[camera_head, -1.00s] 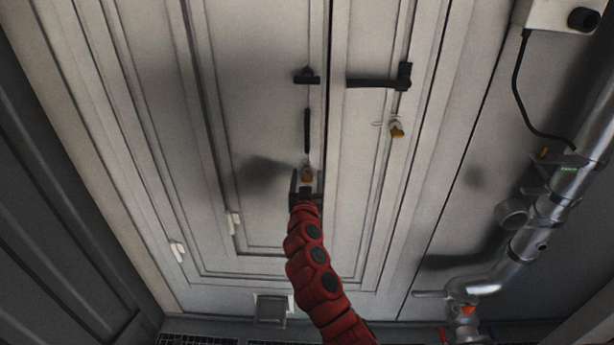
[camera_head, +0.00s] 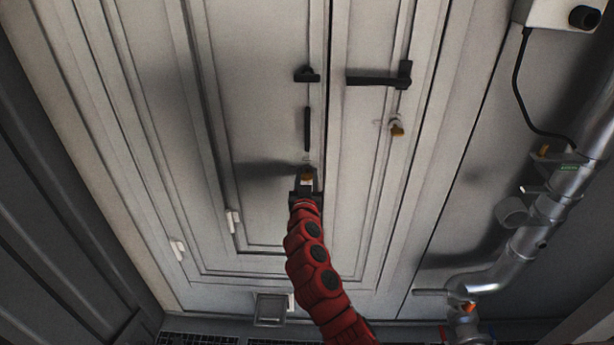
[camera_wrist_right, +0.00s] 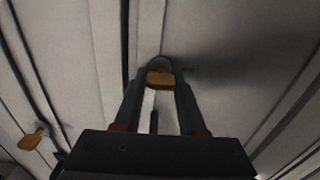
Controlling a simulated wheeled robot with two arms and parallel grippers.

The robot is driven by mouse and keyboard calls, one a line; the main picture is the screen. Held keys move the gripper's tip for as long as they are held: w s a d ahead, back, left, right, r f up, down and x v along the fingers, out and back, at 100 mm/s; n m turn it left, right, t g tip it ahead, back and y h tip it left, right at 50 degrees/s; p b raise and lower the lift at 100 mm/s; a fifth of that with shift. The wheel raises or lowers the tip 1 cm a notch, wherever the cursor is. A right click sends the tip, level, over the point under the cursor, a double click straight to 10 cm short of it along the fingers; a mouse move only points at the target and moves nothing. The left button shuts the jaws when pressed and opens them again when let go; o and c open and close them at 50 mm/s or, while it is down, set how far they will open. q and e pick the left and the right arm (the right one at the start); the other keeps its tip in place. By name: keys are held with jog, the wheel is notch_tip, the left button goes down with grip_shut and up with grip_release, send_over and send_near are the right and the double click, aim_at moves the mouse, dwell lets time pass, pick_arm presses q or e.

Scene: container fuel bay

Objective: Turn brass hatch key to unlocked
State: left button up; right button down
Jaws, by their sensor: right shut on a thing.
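A small brass key (camera_head: 306,176) sits on the pale hatch panel, just left of the dark vertical seam. It also shows in the wrist view as a tan brass piece (camera_wrist_right: 160,79) between the fingertips. My right gripper (camera_head: 306,184), on the red arm, comes up from below and is shut on this key. In the right wrist view the two fingers (camera_wrist_right: 159,88) stand on either side of it. The fingers and the steep view hide part of the key, so I cannot tell its exact turn. My left gripper is not in view.
A second brass piece (camera_head: 397,130) sits on the panel right of the seam. Above are a black horizontal handle (camera_head: 375,82), a black latch (camera_head: 307,76) and a slim black bar (camera_head: 307,130). Metal pipes (camera_head: 535,225) run along the right side. The panel around my gripper is clear.

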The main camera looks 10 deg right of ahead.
jog(key=n+b, duration=0.1)
jog(key=n, duration=0.2)
jog(key=shift+f, duration=0.1)
jog(key=n, duration=0.4)
jog(key=shift+a+n+b, duration=0.1)
jog(key=shift+n+b, duration=0.3)
jog(key=n, duration=0.4)
jog(key=shift+n+p, duration=0.3)
jog(key=n+p, duration=0.1)
jog(key=n, duration=0.4)
jog(key=shift+n, duration=0.3)
jog(key=shift+c, duration=2.4)
grip_release()
